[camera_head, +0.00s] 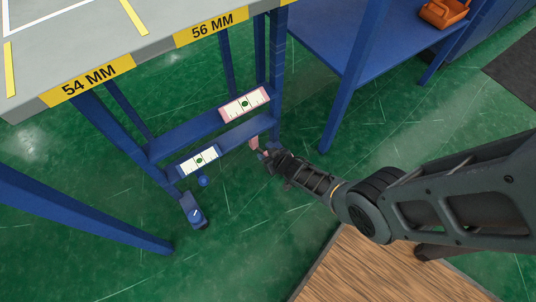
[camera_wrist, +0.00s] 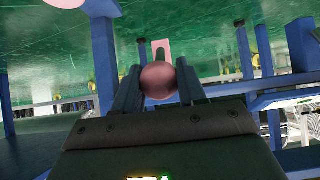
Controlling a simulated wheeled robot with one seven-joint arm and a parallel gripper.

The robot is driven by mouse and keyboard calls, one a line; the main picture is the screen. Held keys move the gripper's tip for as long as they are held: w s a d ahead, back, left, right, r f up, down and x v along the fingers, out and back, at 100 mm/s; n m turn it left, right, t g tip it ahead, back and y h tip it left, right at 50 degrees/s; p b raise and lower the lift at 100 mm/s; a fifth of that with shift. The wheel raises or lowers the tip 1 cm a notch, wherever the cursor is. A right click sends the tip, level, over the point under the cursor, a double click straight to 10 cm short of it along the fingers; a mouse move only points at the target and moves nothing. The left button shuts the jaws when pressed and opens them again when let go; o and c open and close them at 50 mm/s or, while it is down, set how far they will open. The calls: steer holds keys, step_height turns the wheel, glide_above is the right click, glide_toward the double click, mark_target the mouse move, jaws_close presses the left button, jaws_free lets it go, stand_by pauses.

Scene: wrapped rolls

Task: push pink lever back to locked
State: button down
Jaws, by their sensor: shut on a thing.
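The pink lever shows in the wrist view as a round pink knob (camera_wrist: 158,81) with a pink plate behind it. My gripper (camera_wrist: 158,88) has one finger on each side of the knob and is shut on it. In the head view my gripper (camera_head: 268,155) is at the lower frame of the blue table, beside its right leg. A small pink part of the lever (camera_head: 254,143) shows just past the fingertips. My gripper hides the rest of the lever there. I cannot tell the lever's exact angle.
A pink-edged label (camera_head: 244,104) and a blue-edged label (camera_head: 198,160) sit on the blue lower rails. A blue lever (camera_head: 193,210) stands at the left. The grey tabletop (camera_head: 70,45) is above. Another blue table (camera_head: 375,50) stands at right. Green floor is open in front.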

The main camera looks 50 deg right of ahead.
mark_target(264, 152)
steer(key=shift+w+d+r+p, duration=0.2)
steer(key=shift+w+r+p, duration=0.05)
steer(key=shift+w+r, duration=0.35)
steer(key=shift+w+d+r+p, duration=0.15)
steer(key=shift+w+r+p, duration=0.1)
steer(key=shift+w+r, duration=0.3)
steer(key=shift+w+d+r, duration=0.2)
steer(key=shift+w+r, duration=0.2)
steer(key=shift+w, duration=0.3)
steer(key=shift+w+r, duration=0.15)
steer(key=shift+w, duration=0.05)
steer(key=c, duration=1)
jaws_free()
steer(key=shift+o, duration=1.4)
steer(key=shift+s, duration=0.1)
steer(key=shift+s+f, duration=0.1)
steer(key=shift+f, duration=0.1)
